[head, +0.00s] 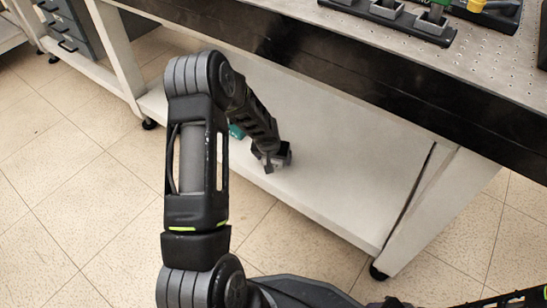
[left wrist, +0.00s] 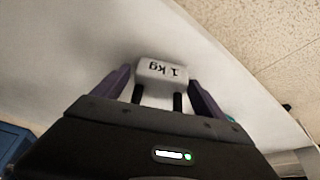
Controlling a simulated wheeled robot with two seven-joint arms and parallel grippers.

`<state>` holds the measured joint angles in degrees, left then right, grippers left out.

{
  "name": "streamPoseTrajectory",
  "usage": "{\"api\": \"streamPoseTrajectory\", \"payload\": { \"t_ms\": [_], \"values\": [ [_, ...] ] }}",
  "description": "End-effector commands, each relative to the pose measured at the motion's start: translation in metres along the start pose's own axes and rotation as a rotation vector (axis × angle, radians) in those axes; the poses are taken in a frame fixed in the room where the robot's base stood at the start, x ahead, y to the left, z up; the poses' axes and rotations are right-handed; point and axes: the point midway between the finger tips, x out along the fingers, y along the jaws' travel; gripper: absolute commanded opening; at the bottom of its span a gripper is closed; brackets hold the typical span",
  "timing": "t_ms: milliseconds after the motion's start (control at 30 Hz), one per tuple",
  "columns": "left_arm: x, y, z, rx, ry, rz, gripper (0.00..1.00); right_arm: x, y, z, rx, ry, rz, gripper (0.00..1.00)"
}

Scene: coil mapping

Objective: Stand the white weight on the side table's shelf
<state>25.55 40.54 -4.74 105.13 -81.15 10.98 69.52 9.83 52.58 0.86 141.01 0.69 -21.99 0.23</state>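The white weight (left wrist: 162,72), marked "1 kg", shows in the left wrist view between the fingers of my left gripper (left wrist: 160,88). The lettering is upside down in that view. The fingers flank the weight closely and appear shut on it. In the head view my left gripper (head: 270,160) reaches in under the table top, at the side table's shelf (head: 345,190).
The table top's dark front edge (head: 400,95) overhangs the shelf. A teal object (head: 236,131) is partly hidden behind my left arm. A table leg (head: 435,205) bounds the shelf at right. The shelf right of the gripper is bare. A drawer cabinet (head: 72,30) stands at far left.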

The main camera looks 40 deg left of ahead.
Motion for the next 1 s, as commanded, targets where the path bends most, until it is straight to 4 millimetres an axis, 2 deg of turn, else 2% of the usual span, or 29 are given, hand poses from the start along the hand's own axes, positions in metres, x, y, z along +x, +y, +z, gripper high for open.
{"api": "streamPoseTrajectory", "payload": {
  "t_ms": [300,467,567,900,1000],
  "values": [
    [-0.001,0.0,-0.001,0.0,0.0,0.0,0.85,-0.002,-0.001,0.0,0.0,0.0,0.0,0.36],
    [-0.012,0.0,-0.002,0.0,0.0,0.0,0.85,-0.006,-0.002,0.0,0.0,-0.001,0.001,0.36],
    [-0.028,0.001,-0.003,0.001,0.002,0.001,0.85,-0.01,-0.004,0.001,-0.001,-0.001,0.002,0.36],
    [-0.099,0.0,-0.003,0.0,0.002,0.0,0.85,-0.03,-0.011,0.003,-0.003,-0.004,0.006,0.36],
    [-0.113,0.0,-0.003,-0.001,0.001,0.0,0.85,-0.035,-0.013,0.004,-0.004,-0.006,0.006,0.36]
  ]
}}
